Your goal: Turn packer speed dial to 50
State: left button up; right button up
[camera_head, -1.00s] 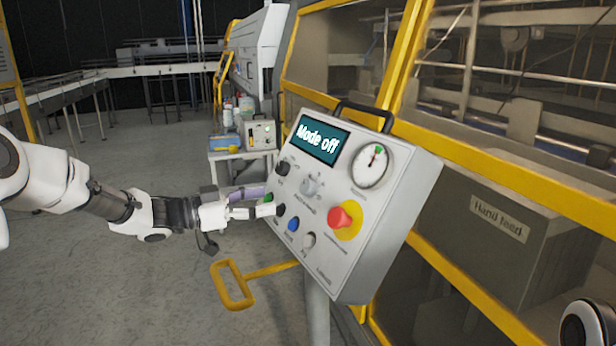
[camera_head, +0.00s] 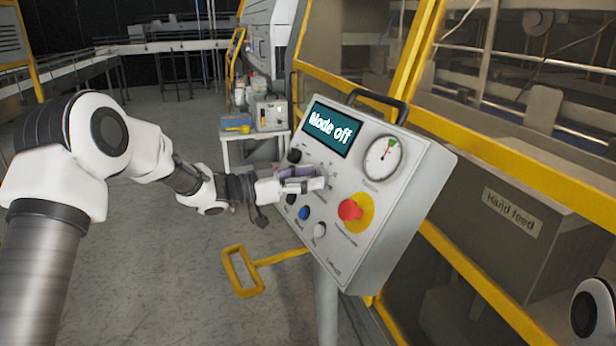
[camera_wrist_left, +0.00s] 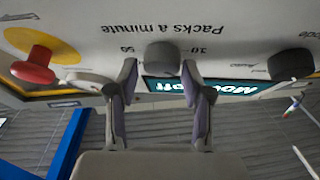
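The speed dial is a grey knob (camera_wrist_left: 162,57) under the words "Packs a minute" in the wrist view, where the picture is upside down. The marks 10 and 50 stand beside it. My left gripper (camera_wrist_left: 160,72) is open, its two fingers at either side of the knob's near end; I cannot tell whether they touch it. In the head view my left gripper (camera_head: 308,178) is at the face of the grey control panel (camera_head: 385,240) and mostly hides the dial. The panel's screen (camera_head: 331,130) reads "Mode off". My right gripper is out of view.
A red stop button (camera_head: 350,209) on yellow, a blue button (camera_head: 304,213) and a white button (camera_head: 319,230) sit below the dial. A dark Mode knob (camera_wrist_left: 290,64) is beside it. A round gauge (camera_head: 382,160) is at the upper right. A yellow handle (camera_head: 243,272) stands below.

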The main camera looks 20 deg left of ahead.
pick_arm(q)
jog(key=c, duration=0.6)
jog(key=shift+o, duration=0.3)
